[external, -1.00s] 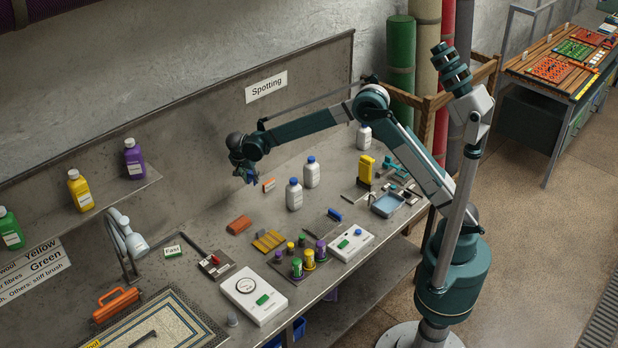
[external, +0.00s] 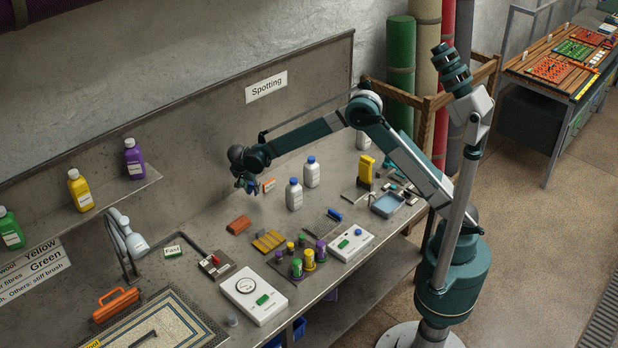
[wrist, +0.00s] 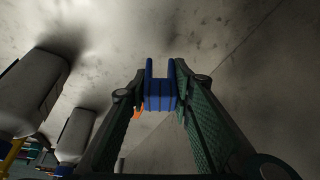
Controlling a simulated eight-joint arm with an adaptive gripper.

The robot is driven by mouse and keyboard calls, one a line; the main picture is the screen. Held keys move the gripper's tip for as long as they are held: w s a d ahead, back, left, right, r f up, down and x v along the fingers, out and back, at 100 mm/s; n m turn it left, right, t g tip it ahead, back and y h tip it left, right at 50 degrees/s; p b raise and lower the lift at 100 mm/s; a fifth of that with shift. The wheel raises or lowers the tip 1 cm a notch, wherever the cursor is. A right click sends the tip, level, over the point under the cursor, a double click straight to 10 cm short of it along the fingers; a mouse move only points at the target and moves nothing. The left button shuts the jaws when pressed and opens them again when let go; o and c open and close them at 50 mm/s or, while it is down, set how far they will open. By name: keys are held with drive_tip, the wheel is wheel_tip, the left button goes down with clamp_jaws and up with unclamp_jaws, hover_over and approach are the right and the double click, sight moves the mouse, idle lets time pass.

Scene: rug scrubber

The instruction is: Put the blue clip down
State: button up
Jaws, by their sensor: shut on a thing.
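My gripper (external: 249,184) is at the back of the bench, above the bench top near the back wall. In the wrist view my gripper (wrist: 160,92) is shut on the blue clip (wrist: 161,95), whose two prongs point up in the picture. In the external view the clip shows only as a small blue patch (external: 251,187) under the gripper. Whether the clip touches anything below it cannot be told.
A small orange-and-white item (external: 268,185) stands just right of the gripper. Two white bottles with blue caps, one nearer (external: 294,195) and one farther (external: 312,172), stand further right. An orange-brown block (external: 239,225) lies in front. Bare bench lies to the left.

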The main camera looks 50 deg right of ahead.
drive_tip(key=shift+f, duration=1.4)
drive_tip(key=shift+f, duration=0.2)
drive_tip(key=o, duration=0.8)
drive_tip(key=shift+c, duration=0.2)
drive_tip(key=shift+r, duration=0.15)
drive_tip(key=v, duration=1.2)
drive_tip(key=shift+s, duration=0.1)
